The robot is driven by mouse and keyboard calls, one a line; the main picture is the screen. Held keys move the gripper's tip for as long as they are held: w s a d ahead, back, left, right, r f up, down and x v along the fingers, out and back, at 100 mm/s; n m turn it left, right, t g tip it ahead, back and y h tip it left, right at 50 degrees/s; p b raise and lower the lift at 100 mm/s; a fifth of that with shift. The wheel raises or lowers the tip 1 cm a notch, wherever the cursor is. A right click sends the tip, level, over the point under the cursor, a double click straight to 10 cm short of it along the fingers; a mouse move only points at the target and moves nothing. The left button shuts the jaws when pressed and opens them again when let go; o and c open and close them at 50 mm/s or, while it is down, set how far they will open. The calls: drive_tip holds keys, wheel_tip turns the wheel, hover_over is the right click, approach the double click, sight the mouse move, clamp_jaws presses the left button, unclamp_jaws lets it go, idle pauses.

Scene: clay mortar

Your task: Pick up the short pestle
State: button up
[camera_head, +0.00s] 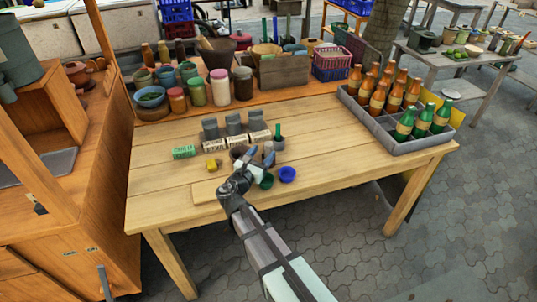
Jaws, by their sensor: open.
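My gripper (260,156) is open over the front middle of the wooden table, its two fingers pointing toward the back. A small brown bowl (238,152), perhaps the clay mortar, stands just behind and left of the fingers, partly hidden by them. I cannot make out a short pestle for certain; it may be hidden behind the gripper. A light wooden stick (205,43) leans in a dark brown bowl (217,51) among the jars at the back, but I cannot tell whether it is a pestle.
A green cup (266,181) and a blue bowl (287,174) stand close right of my gripper. A cutting board (206,191) and a yellow block (213,164) lie left. A grey crate (392,143) of bottles fills the right end. Bare table (330,150) lies between.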

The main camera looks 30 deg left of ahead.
sight(266, 148)
drive_tip(key=w, duration=0.5)
drive_tip(key=shift+r, duration=0.1)
drive_tip(key=c, duration=1)
drive_tip(key=shift+r, duration=0.1)
